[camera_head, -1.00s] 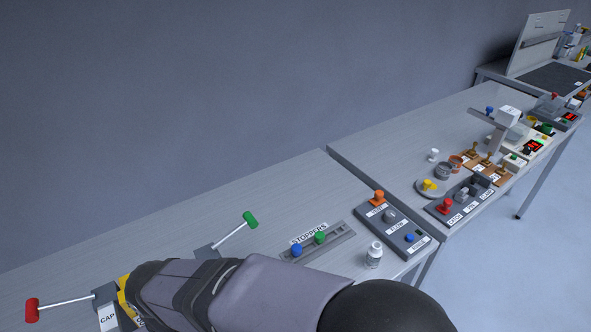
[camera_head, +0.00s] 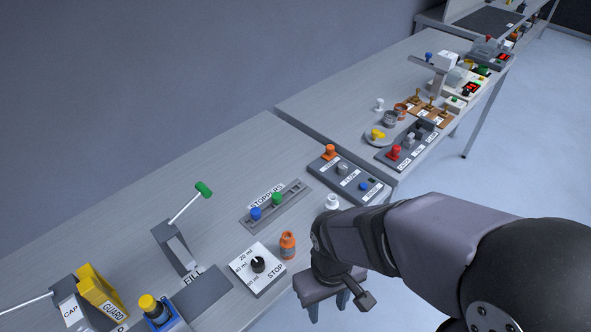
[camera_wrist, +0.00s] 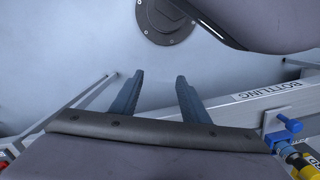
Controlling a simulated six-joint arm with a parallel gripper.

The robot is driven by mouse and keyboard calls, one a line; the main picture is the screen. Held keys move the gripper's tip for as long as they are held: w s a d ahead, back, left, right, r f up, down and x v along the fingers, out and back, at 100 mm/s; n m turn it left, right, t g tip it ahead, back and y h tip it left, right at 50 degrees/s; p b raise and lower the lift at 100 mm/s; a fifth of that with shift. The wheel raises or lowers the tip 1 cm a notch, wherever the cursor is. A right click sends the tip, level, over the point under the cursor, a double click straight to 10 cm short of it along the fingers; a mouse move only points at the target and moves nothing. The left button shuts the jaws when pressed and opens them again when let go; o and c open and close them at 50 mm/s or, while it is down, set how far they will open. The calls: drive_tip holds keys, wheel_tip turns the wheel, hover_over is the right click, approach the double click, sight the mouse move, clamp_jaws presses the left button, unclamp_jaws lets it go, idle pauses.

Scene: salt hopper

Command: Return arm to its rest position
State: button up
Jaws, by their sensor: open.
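My gripper (camera_head: 328,306) hangs off the front edge of the near table in the head view, with its fingers pointing down. In the wrist view my gripper (camera_wrist: 160,80) shows two dark blue fingers spread apart, with nothing between them but pale floor. My arm reaches in from the right of the head view, bent at the wrist. No object is held.
The near table holds a dial box (camera_head: 258,266), an orange bottle (camera_head: 288,245), a white bottle (camera_head: 332,202), the stoppers rack (camera_head: 275,207), a green-handled lever (camera_head: 204,189) and a yellow guard (camera_head: 103,291). Open floor (camera_head: 510,150) lies to the right.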

drive_tip(key=w+d+r+m+t, duration=0.1)
drive_tip(key=w+d+m, duration=0.2)
drive_tip(key=d, duration=0.5)
drive_tip(key=shift+d+r+m, duration=0.2)
drive_tip(key=shift+r+m, duration=0.15)
drive_tip(key=shift+m, duration=0.55)
idle(1.1)
